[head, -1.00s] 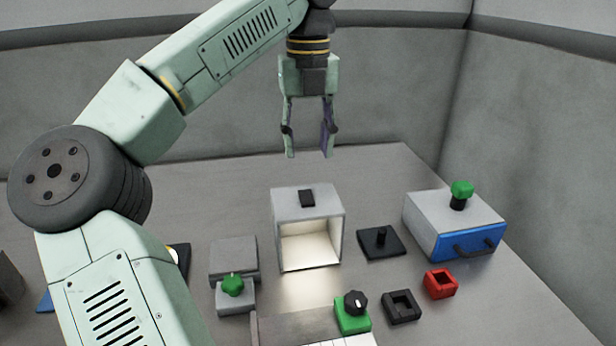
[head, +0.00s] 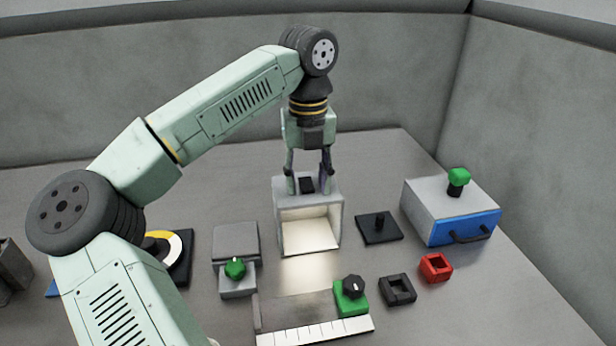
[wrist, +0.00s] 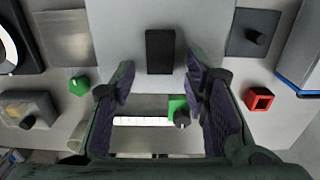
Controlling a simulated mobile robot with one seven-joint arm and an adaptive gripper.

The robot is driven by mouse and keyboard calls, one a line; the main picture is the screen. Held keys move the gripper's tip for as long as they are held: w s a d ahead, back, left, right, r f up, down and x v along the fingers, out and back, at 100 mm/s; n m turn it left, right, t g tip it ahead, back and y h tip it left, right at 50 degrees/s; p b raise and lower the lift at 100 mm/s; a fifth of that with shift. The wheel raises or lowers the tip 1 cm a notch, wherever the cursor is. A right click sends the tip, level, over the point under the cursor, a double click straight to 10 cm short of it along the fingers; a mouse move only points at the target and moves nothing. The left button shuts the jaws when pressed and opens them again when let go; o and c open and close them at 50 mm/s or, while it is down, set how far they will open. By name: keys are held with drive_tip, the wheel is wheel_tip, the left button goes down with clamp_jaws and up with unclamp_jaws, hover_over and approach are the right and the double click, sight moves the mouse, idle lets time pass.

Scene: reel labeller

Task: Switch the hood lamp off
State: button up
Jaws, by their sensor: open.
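The hood (head: 279,218) is a light grey box with an open front, and its inside is lit warm white. A black rocker switch (head: 307,185) sits on its top; it also shows in the wrist view (wrist: 160,51). My gripper (head: 309,188) is pointing down over the hood top, its fingers apart and empty. In the head view the fingers appear on either side of the switch. In the wrist view the switch lies ahead of the gap between the fingertips (wrist: 160,85). I cannot tell whether the fingertips touch the hood.
Right of the hood are a black plate with a peg (head: 379,228) and a grey box with a blue drawer (head: 465,228) and green knob. In front are a green block with a black knob (head: 351,297), a black square holder (head: 398,289) and a red one (head: 435,267). A green-knobbed block (head: 237,280) stands left.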

drive_tip(key=shift+c, duration=0.4)
clamp_jaws()
drive_tip(key=shift+w+a+r+g+h, duration=0.1)
drive_tip(key=shift+w+g+h, duration=0.1)
drive_tip(key=shift+g, duration=0.55)
drive_tip(key=shift+w+r+g+h, duration=0.1)
drive_tip(key=shift+w+g, duration=0.1)
drive_tip(key=shift+g, duration=0.55)
drive_tip(key=shift+o, duration=0.4)
unclamp_jaws()
